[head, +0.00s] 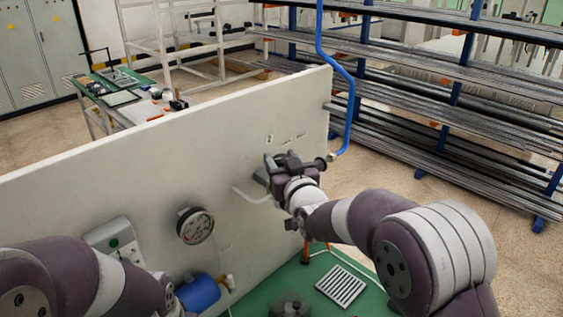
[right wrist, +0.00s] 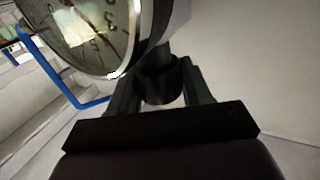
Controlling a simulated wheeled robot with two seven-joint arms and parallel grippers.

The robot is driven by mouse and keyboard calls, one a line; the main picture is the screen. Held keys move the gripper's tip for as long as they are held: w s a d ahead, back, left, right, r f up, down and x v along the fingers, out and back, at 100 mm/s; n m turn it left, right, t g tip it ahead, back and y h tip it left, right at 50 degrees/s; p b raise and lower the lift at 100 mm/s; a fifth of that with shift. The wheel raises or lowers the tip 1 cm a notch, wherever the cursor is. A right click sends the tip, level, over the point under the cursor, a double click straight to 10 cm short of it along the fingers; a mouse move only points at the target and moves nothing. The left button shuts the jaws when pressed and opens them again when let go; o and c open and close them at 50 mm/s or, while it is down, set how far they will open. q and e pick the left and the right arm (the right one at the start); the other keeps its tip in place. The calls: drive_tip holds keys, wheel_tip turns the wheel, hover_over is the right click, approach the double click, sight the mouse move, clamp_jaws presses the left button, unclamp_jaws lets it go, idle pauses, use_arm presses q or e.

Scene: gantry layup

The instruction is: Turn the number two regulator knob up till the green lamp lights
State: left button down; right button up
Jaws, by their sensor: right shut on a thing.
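My right gripper (head: 268,172) is at the white panel (head: 100,190), near its right end. In the right wrist view its fingers (right wrist: 160,88) close on a dark round knob (right wrist: 160,78) below a dial gauge (right wrist: 88,30). A pale box (head: 113,237) with a small green spot is on the panel at the left; I cannot tell if the spot is a lit lamp. My left arm shows at the lower left, but its gripper is not in view.
Another round gauge (head: 195,226) sits on the panel left of my right gripper. A blue cylinder (head: 199,293) is below it. A blue pipe (head: 350,95) runs down past the panel's right end. Racks of bars (head: 440,90) stand behind. A grille (head: 341,286) lies on the green surface.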

drive_tip(key=shift+f+m+h+b, duration=0.15)
drive_tip(key=shift+m+h+b, duration=0.15)
drive_tip(key=shift+b, duration=0.25)
drive_tip(key=shift+m+h+b, duration=0.3)
drive_tip(key=shift+m+h, duration=0.1)
drive_tip(key=shift+h, duration=0.2)
drive_tip(key=shift+r, duration=0.2)
drive_tip(key=o, duration=0.9)
drive_tip(key=shift+o, duration=0.2)
drive_tip(key=shift+s, duration=0.15)
drive_tip(key=shift+d, duration=0.1)
